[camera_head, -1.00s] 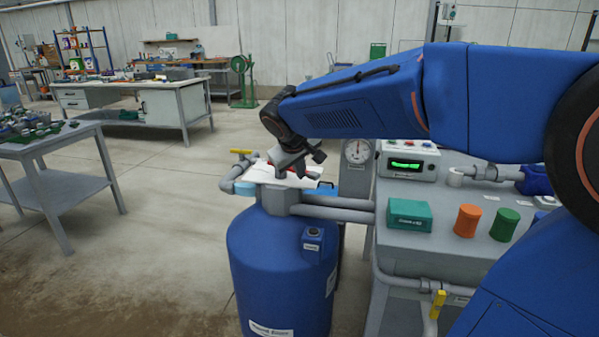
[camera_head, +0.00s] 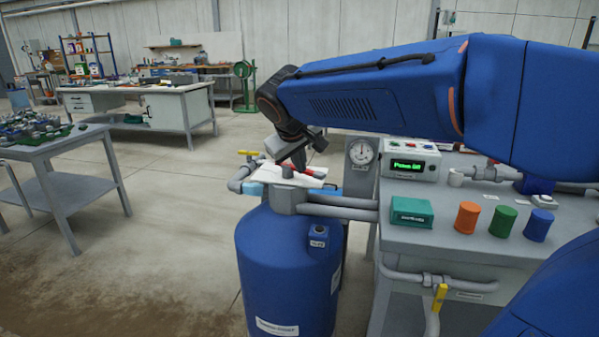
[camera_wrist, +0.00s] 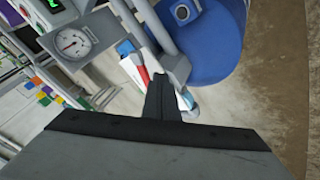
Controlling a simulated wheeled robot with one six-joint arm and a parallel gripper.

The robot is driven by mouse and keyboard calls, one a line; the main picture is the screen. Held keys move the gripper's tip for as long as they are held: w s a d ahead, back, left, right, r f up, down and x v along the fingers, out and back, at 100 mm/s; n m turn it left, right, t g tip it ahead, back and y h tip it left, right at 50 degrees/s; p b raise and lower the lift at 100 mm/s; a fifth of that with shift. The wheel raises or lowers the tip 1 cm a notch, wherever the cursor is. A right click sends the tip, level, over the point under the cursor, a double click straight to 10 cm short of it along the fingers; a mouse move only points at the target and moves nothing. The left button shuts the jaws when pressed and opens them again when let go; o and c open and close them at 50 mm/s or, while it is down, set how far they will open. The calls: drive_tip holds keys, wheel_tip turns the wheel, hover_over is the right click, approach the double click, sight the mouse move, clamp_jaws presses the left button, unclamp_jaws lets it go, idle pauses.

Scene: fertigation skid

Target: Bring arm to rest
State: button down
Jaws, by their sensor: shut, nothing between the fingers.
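My arm reaches across the head view from the right, with its wrist bent downward. My gripper (camera_head: 300,165) points down above the white sheet or tray (camera_head: 262,172) behind the top of the blue tank (camera_head: 285,265). Its fingers are shut, with nothing seen between them. In the wrist view the closed fingers (camera_wrist: 162,85) show in the middle, and a red and white item (camera_wrist: 143,75) lies beyond them. The blue tank (camera_wrist: 205,45) is at the top right there. I cannot tell the exact gap between the fingertips and the things below.
Grey pipes (camera_head: 340,206) run from the tank to the skid bench (camera_head: 450,236). The bench carries a gauge (camera_head: 362,152), a green box (camera_head: 411,213) and orange (camera_head: 467,218), green and blue cups. A yellow-handled valve (camera_head: 250,154) is left of my gripper. Open floor lies further left.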

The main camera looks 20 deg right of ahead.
drive_tip(key=s+f+y, duration=0.1)
drive_tip(key=s+f, duration=0.4)
drive_tip(key=s, duration=0.4)
drive_tip(key=s+f+m+g+y, duration=0.1)
drive_tip(key=s+f, duration=0.5)
drive_tip(key=s, duration=0.3)
drive_tip(key=s+f+m+y, duration=0.1)
drive_tip(key=s+f, duration=0.4)
drive_tip(key=s, duration=0.5)
drive_tip(key=shift+d+f+y, duration=0.2)
drive_tip(key=shift+f+y, duration=0.15)
drive_tip(key=shift+y, duration=0.15)
